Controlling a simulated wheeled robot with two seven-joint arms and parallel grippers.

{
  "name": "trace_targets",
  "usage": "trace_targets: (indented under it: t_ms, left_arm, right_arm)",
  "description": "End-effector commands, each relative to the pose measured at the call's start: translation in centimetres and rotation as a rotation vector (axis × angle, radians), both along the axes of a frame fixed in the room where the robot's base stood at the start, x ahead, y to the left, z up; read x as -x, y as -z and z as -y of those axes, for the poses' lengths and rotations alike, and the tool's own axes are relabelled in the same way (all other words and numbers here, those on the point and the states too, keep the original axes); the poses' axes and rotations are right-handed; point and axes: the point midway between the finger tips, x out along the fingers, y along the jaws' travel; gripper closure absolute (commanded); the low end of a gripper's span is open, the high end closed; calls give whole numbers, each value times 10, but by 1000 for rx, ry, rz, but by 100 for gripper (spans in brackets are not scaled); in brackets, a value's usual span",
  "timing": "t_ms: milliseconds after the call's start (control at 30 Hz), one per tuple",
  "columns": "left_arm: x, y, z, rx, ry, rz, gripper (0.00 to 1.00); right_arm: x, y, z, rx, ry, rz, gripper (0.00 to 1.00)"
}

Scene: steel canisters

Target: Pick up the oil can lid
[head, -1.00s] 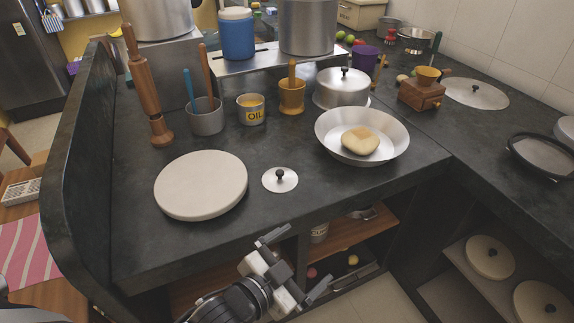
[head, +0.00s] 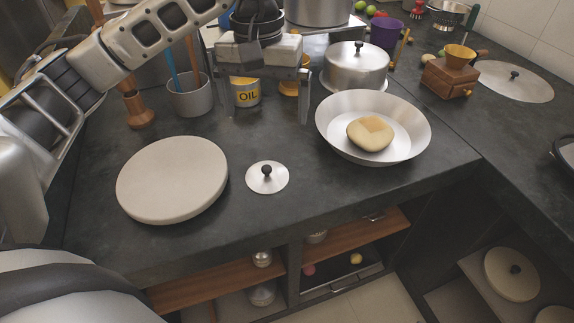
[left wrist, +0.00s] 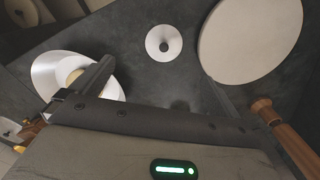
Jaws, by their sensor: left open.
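The oil can lid is a small round steel lid (head: 258,187) with a dark knob, lying flat on the dark counter. It also shows in the left wrist view (left wrist: 155,46) near the top middle. The yellow-labelled oil can (head: 247,97) stands farther back, partly hidden behind my left gripper. My left gripper (head: 266,112) hangs above the back of the counter with its fingers spread and pointing down. Nothing is between them, and it is apart from the lid. In the left wrist view the lid appears beyond the two fingers. My right gripper is in neither view.
A round pale board (head: 172,180) lies left of the lid. A wide steel pan (head: 410,128) holding dough (head: 370,133) is to the right. A grey utensil pot (head: 190,98) and a lidded steel pot (head: 354,75) stand behind. Counter around the lid is clear.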

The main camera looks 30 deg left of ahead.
Motion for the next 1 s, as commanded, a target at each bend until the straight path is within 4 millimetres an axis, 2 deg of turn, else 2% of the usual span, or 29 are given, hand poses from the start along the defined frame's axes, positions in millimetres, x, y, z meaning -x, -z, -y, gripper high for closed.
trace_targets:
  t_ms: [100,500,767,1000]
  left_arm:
    - [0,12,-8,-35,8,5,0]
    - [0,89,-8,-32,6,2,0]
    - [0,109,-8,-31,7,5,0]
    - [-4,143,-9,-31,6,3,0]
  right_arm:
    - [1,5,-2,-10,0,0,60]
    - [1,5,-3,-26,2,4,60]
    - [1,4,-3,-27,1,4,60]
    - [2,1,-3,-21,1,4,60]
